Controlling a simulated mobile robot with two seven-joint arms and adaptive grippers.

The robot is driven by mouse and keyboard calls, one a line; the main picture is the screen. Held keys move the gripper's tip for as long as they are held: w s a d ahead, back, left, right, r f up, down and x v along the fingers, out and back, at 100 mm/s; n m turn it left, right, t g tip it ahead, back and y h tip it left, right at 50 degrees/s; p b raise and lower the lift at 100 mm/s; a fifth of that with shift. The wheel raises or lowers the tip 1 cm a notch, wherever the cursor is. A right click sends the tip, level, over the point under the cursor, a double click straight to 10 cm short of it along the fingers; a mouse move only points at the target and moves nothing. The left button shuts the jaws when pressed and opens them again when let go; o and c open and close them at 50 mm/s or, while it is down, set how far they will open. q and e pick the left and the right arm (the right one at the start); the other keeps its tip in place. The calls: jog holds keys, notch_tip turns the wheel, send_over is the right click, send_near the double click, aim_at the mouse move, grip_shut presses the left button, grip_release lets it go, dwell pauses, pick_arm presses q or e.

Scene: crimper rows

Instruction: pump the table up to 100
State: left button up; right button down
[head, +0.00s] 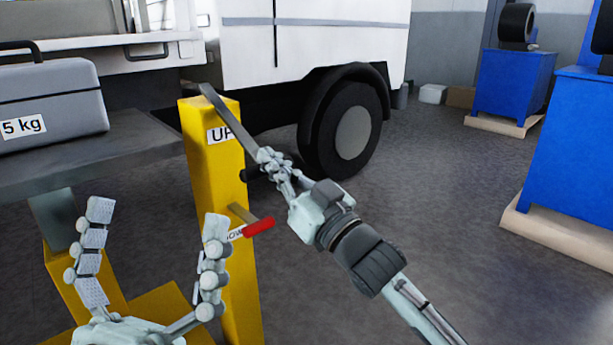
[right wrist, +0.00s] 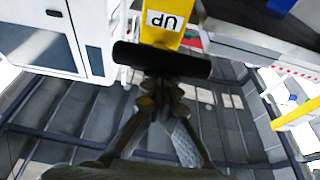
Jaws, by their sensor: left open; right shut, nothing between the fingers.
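The yellow pump post (head: 213,160) stands at the lift table (head: 140,138). A grey metal lever (head: 232,122) slopes down from the post's top beside the UP label (head: 218,134). Its black grip (right wrist: 160,60) lies crosswise just beyond my right fingertips and is partly hidden in the head view. My right gripper (head: 268,160) is shut and empty, close to the grip; I cannot tell if they touch. A short lever with a red handle (head: 258,227) sits lower on the post by a partly hidden label. My left gripper (head: 158,220) is open and empty, fingers up, one overlapping the post.
A grey case marked "5 kg" (head: 50,98) rests on the table; the digits may be cut off at the edge. A white vehicle (head: 310,35) with a black wheel (head: 345,130) stands behind. Blue cabinets (head: 512,88) are at the right. Open floor (head: 430,180) lies between.

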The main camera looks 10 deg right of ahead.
pick_arm(q)
jog(key=shift+w+d+f+g+y+p, duration=0.2)
jog(key=shift+w+d+f+g+p, duration=0.15)
jog(key=shift+w+d+f+g, duration=0.35)
jog(key=shift+w+d+f+g+y+p, duration=0.25)
jog(key=shift+w+f+g+p, duration=0.15)
jog(key=shift+f+g, duration=0.6)
pick_arm(e)
jog(key=r+v, duration=0.2)
jog(key=v, duration=0.7)
jog(key=shift+s+d, duration=0.35)
jog(key=shift+s, duration=0.1)
pick_arm(q)
jog(key=shift+r, duration=0.15)
pick_arm(e)
jog(key=shift+f, duration=0.15)
